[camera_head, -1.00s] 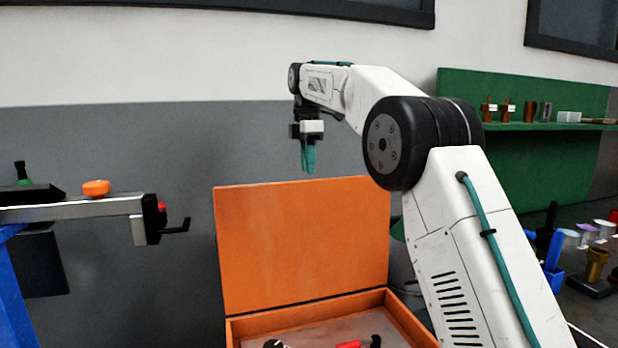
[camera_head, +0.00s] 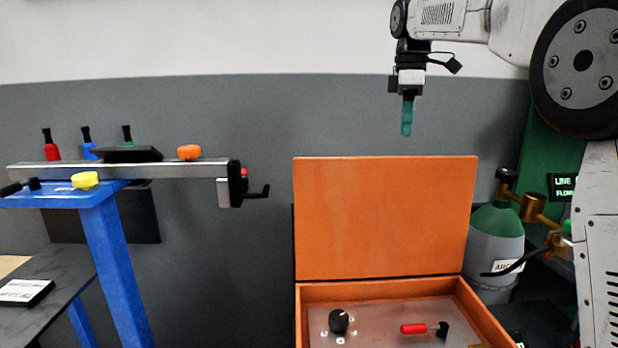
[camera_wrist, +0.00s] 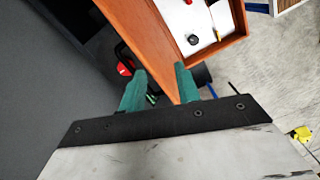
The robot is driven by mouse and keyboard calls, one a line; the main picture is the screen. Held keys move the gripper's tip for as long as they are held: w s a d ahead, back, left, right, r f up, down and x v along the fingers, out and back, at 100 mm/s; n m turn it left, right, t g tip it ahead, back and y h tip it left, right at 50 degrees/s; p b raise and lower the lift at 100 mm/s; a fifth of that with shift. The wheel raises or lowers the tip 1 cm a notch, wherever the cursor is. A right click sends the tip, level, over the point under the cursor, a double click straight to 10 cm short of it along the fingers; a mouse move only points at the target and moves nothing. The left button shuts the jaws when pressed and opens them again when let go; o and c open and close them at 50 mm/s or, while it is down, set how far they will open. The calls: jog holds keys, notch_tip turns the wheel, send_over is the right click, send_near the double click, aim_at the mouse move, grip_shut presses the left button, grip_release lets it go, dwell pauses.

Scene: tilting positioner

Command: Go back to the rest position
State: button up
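My gripper (camera_head: 407,118) hangs in the air, fingers down, above the raised orange lid (camera_head: 385,218) in the head view. There its teal fingers overlap side-on. In the wrist view my gripper (camera_wrist: 160,70) has its two teal fingers apart with nothing between them. The lid's edge (camera_wrist: 150,45) passes behind the gap. The open orange box (camera_head: 480,310) is below, with a black knob (camera_head: 339,321) and a red-handled item (camera_head: 414,328) inside. No rest position is marked in view.
A blue stand (camera_head: 112,265) with a metal beam (camera_head: 120,170) is at left, its crank (camera_head: 256,191) sticking out towards the box. A green-topped gas cylinder (camera_head: 496,245) stands right of the box. The air around my gripper is clear.

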jog(key=s+f+m, duration=0.1)
jog(key=s+m, duration=0.3)
jog(key=s, duration=0.8)
jog(key=s+d+f+m+t, duration=0.1)
jog(key=s+f+m, duration=0.4)
jog(key=s+f, duration=0.5)
jog(key=s+d+f+m, duration=0.1)
jog(key=s+f+m, duration=0.4)
jog(key=s+f, duration=0.5)
jog(key=s, duration=0.8)
jog(key=shift+f+t, duration=0.25)
jog(key=shift+t, duration=0.15)
